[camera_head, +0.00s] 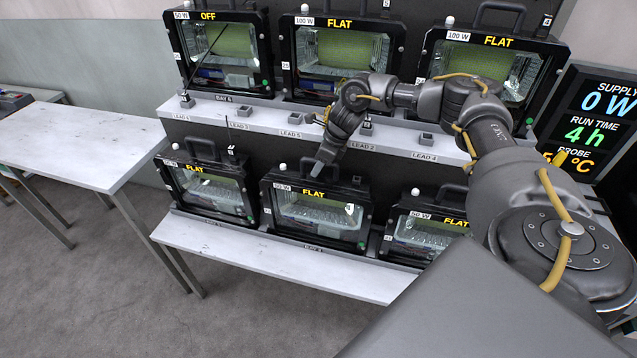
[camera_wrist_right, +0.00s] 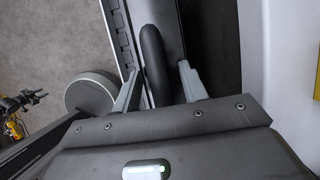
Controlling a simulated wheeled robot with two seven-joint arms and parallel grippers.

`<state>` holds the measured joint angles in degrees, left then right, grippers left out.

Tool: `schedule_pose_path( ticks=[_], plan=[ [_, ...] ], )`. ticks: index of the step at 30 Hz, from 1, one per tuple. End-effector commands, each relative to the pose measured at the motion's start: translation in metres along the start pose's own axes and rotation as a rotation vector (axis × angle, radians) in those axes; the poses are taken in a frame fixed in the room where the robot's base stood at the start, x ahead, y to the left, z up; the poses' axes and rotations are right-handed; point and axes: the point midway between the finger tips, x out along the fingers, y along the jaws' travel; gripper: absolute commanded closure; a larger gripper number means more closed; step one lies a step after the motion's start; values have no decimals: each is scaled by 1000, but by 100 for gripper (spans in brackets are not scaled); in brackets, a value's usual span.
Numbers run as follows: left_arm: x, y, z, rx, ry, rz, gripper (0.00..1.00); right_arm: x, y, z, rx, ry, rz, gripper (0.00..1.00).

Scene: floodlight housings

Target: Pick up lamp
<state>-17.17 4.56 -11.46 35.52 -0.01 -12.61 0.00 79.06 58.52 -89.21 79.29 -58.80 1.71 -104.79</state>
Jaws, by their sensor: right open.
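Several black-framed floodlight lamps stand in two rows. The lower middle lamp (camera_head: 318,212) reads "50 W" and "FLAT". In the right wrist view, the black curved handle (camera_wrist_right: 153,55) lies between the two open fingers of my right gripper (camera_wrist_right: 160,77). I cannot tell whether either finger touches it. The lower left lamp (camera_head: 212,190) and lower right lamp (camera_head: 425,235) stand beside it. My left gripper is not in view.
The upper row has an "OFF" lamp (camera_head: 222,50) and two "FLAT" lamps. A white shelf (camera_head: 205,108) with small grey sockets and lead labels runs above the lower row. A display (camera_head: 605,115) stands at right. A mostly bare white table (camera_head: 75,140) is at left.

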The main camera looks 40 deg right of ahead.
Motion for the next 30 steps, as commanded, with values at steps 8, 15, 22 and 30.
schedule_pose_path(
  ticks=[8,15,22,30],
  plan=[
    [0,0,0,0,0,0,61,0,0,0,0,0,0,60],
    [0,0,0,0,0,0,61,0,0,0,0,0,0,91],
    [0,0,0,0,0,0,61,0,0,0,0,-1,0,100],
    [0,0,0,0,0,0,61,0,0,0,0,-1,0,100]
  ],
)
